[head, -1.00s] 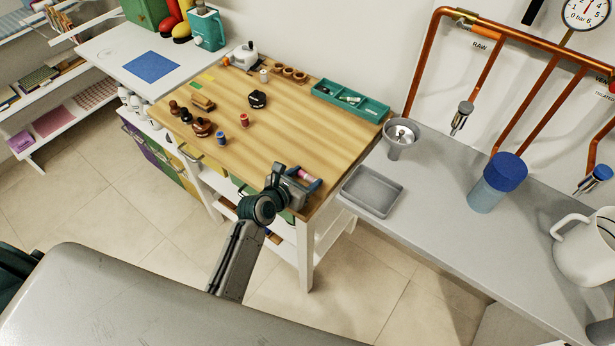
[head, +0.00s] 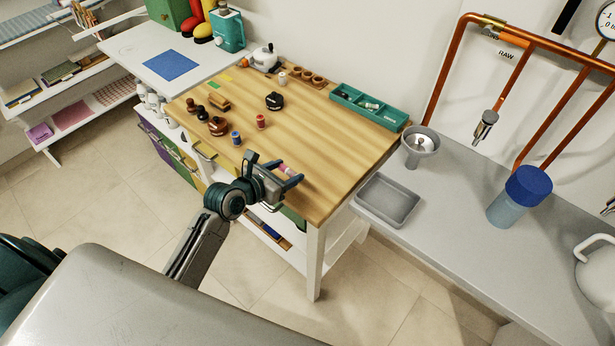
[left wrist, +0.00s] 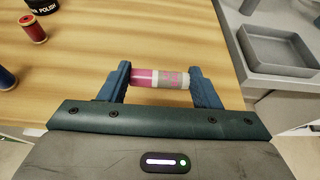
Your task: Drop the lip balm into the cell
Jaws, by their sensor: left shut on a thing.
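The lip balm is a small pink and white tube (left wrist: 160,78), held crosswise between the fingers of my left gripper (left wrist: 160,82) in the left wrist view. In the head view my left gripper (head: 289,172) is shut on it, above the front right part of the wooden table top; only a little pink of the lip balm (head: 285,168) shows. A teal tray (head: 368,107) with divided cells lies at the table's back right edge, apart from the gripper. Some cells hold small things; which cell is meant I cannot tell. My right gripper is not in view.
Red (head: 261,121) and blue (head: 236,138) thread spools, a black polish tin (head: 274,101) and brown wooden pieces stand on the table. The grey counter at right bears a shallow grey tray (head: 388,201), a funnel vessel (head: 420,148) and a blue-capped vessel (head: 527,187). The table's middle right is clear.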

